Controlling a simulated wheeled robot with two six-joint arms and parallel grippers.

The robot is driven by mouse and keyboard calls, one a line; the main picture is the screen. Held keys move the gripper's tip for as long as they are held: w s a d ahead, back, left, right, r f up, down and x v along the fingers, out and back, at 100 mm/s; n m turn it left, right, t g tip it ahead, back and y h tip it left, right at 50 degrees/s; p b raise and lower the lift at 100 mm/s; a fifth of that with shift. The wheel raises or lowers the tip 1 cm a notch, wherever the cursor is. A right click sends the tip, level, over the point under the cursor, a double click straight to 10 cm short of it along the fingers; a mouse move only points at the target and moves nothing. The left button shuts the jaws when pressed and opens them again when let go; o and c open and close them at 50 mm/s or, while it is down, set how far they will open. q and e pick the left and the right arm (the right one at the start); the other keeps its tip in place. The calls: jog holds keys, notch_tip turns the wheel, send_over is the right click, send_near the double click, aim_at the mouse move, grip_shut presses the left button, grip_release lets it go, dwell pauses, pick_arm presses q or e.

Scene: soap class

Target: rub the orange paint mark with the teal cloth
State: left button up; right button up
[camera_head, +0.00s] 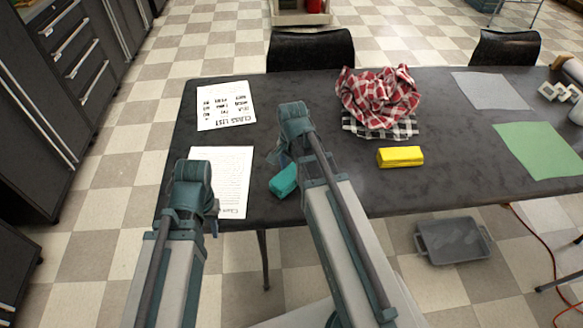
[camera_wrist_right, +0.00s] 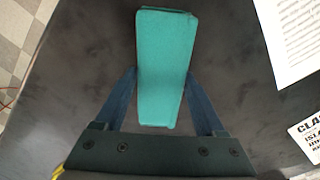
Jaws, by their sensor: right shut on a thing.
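The teal cloth (camera_head: 284,181) is a thick folded block near the table's front edge, just left of my right forearm. It also shows in the right wrist view (camera_wrist_right: 162,65), long and upright in the picture between two blue fingers. My right gripper (camera_wrist_right: 162,88) is shut on it; in the head view this gripper (camera_head: 284,163) is partly hidden by its own arm. I cannot tell whether the cloth touches the table. No orange paint mark shows in either view. My left gripper (camera_head: 213,226) is mostly hidden behind its arm near the front left table edge, its jaws unclear.
The dark table (camera_head: 460,190) holds a class list (camera_head: 226,105), a printed sheet (camera_head: 235,165), a yellow block (camera_head: 400,157), a red checked cloth (camera_head: 378,95), a grey sheet (camera_head: 490,91) and a green sheet (camera_head: 540,150). A grey tray (camera_head: 453,241) lies on the floor. Two black chairs stand behind.

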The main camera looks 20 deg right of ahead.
aim_at(293, 181)
jog(key=shift+s, duration=0.2)
jog(key=shift+s+a, duration=0.25)
jog(key=shift+s, duration=0.5)
jog(key=shift+s+a, duration=0.2)
jog(key=shift+s, duration=0.55)
jog(key=shift+w+r, duration=0.1)
notch_tip(293, 181, up, 6)
jog(key=p, duration=0.6)
notch_tip(293, 181, up, 3)
jog(key=p, duration=0.3)
